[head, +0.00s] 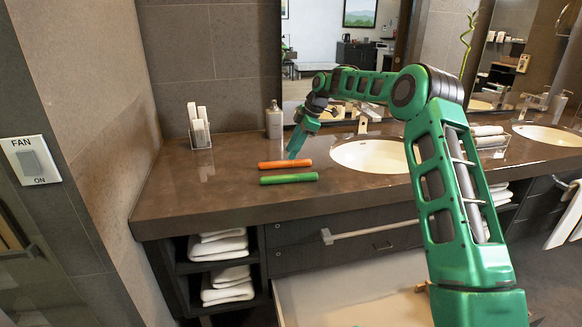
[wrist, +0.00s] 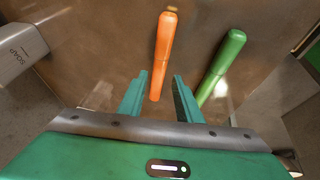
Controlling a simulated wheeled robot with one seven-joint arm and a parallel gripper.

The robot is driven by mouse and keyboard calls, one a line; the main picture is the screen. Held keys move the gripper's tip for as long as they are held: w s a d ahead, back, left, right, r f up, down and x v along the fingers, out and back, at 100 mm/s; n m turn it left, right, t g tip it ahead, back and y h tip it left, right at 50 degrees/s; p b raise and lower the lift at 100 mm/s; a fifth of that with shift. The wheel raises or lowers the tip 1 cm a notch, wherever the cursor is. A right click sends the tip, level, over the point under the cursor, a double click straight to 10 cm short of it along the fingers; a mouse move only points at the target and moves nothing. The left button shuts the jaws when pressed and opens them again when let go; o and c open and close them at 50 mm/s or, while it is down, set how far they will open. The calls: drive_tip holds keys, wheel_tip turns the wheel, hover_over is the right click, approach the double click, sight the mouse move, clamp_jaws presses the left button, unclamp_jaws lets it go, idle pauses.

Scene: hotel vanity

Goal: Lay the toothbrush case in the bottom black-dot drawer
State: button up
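Two slim capped tubes that look like toothbrush cases lie on the brown counter: an orange case (head: 284,163) and a green case (head: 289,178) nearer the front edge. In the wrist view the orange case (wrist: 162,55) shows between my fingers and the green case (wrist: 222,66) lies to the right. My gripper (head: 297,147) points down near the orange case; its fingers are apart in the wrist view (wrist: 160,76). I cannot tell whether they reach around the case. A pale, open drawer (head: 345,292) shows below the counter, partly hidden by my arm; no black dot is visible.
A bar handle (head: 370,232) runs across the dark cabinet front. A sink (head: 370,155) is to the right of the cases. Folded towels (head: 218,245) fill shelves at lower left.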

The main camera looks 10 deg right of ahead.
sight(285, 161)
drive_tip(key=x, duration=0.5)
drive_tip(key=shift+w, duration=0.1)
drive_tip(key=shift+c, duration=0.3)
clamp_jaws()
drive_tip(key=shift+r, duration=0.1)
